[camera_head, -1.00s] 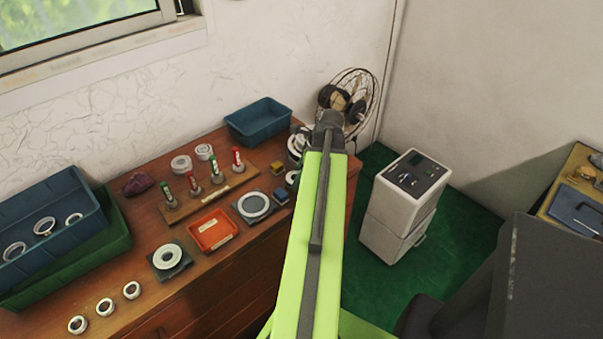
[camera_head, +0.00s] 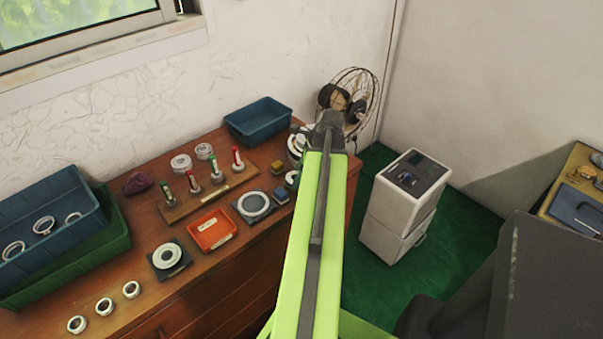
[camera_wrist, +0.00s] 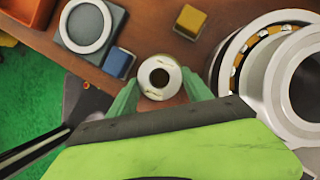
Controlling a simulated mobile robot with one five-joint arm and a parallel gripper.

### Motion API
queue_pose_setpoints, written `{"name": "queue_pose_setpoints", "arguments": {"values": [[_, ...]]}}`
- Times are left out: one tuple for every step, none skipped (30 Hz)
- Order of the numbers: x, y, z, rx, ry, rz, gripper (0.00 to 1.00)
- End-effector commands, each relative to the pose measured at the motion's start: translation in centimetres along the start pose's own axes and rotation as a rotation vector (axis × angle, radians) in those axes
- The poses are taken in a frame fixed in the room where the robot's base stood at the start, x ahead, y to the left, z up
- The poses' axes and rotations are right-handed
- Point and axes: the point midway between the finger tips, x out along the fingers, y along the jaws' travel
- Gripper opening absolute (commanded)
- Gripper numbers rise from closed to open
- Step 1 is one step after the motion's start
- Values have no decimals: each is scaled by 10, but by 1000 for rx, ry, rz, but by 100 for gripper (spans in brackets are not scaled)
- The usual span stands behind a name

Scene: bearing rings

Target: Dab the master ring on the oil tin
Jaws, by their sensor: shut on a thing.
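My gripper (camera_wrist: 160,88) is shut on a small pale ring with a dark round hole, which I take to be the master ring (camera_wrist: 160,70). Its green fingers sit on either side of the ring, above the brown bench top. In the head view my arm hides most of the gripper; a pale round thing (camera_head: 292,178) shows just left of the arm. I cannot pick out the oil tin for sure. I cannot tell whether the ring touches anything below it.
A large bearing (camera_wrist: 232,70) stands close right of the gripper in the wrist view. A red tray (camera_head: 213,231), a rack of coloured plugs (camera_head: 210,196) and bins (camera_head: 258,120) occupy the bench.

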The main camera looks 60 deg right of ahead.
Motion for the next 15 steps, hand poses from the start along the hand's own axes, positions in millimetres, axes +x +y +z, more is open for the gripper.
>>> {"name": "queue_pose_setpoints", "arguments": {"values": [[1,1,-1,0,2,3,0],[1,1,-1,0,2,3,0],[1,1,-1,0,2,3,0],[1,1,-1,0,3,3,0],[1,1,-1,0,3,3,0],[1,1,-1,0,3,4,0],[1,2,-1,0,3,4,0],[1,2,-1,0,3,4,0],[0,2,-1,0,3,4,0],[-1,2,0,0,3,4,0],[-2,2,0,0,3,4,0],[-5,2,1,0,3,4,0],[-7,1,2,0,3,4,0],[-10,1,4,0,3,3,0],[-14,1,5,0,2,3,0]]}}
